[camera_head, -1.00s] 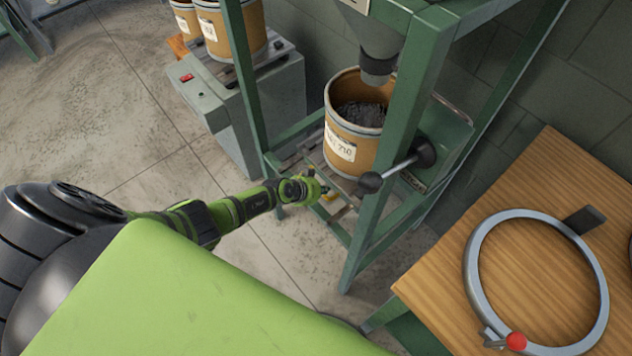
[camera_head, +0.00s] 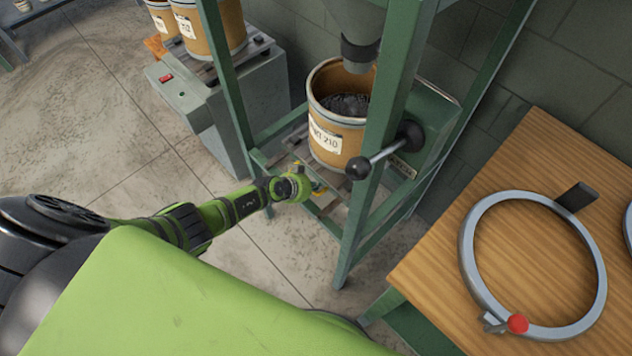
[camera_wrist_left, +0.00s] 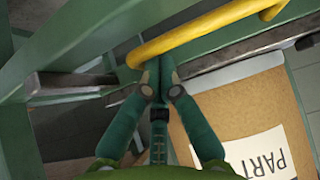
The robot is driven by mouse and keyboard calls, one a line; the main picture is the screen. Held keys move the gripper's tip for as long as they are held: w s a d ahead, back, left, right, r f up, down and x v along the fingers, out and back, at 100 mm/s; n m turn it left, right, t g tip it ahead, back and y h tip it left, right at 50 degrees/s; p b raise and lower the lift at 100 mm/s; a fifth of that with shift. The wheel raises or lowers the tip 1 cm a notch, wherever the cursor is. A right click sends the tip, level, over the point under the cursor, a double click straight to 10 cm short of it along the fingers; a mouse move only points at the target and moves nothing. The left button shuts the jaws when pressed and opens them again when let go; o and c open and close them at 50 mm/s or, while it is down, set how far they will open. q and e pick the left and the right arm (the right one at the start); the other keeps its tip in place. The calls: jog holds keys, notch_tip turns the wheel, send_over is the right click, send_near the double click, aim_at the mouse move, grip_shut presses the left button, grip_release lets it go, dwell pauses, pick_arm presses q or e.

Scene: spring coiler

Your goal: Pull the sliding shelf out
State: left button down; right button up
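The sliding shelf (camera_head: 327,201) sits low in the green frame, under the drum (camera_head: 328,140) labelled with a number ending in 210. Its yellow handle (camera_wrist_left: 215,22) crosses the top of the left wrist view. It shows partly beside my gripper in the head view (camera_head: 319,188). My left gripper (camera_wrist_left: 158,72) has its fingers drawn together at the handle, with the tips meeting the bar; it appears shut on it. In the head view my left gripper (camera_head: 303,184) is at the front of the frame. My right gripper is not in view.
A green post (camera_head: 372,185) with a black-knobbed lever (camera_head: 383,155) stands right of the drum. A hopper (camera_head: 362,30) hangs above it. A grey cabinet (camera_head: 225,110) is at left. A wooden table (camera_head: 440,250) holds a ring.

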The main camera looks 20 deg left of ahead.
pick_arm(q)
jog(key=s+a, duration=0.4)
jog(key=s, duration=0.6)
jog(key=s+a+p, duration=0.1)
jog(key=s+a, duration=0.3)
jog(key=s, duration=0.7)
jog(key=s+a+p, duration=0.1)
jog(key=s+a, duration=0.4)
jog(key=s, duration=0.5)
jog(key=shift+s, duration=0.35)
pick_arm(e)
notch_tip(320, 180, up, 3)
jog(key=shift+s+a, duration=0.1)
pick_arm(q)
jog(key=shift+p, duration=0.35)
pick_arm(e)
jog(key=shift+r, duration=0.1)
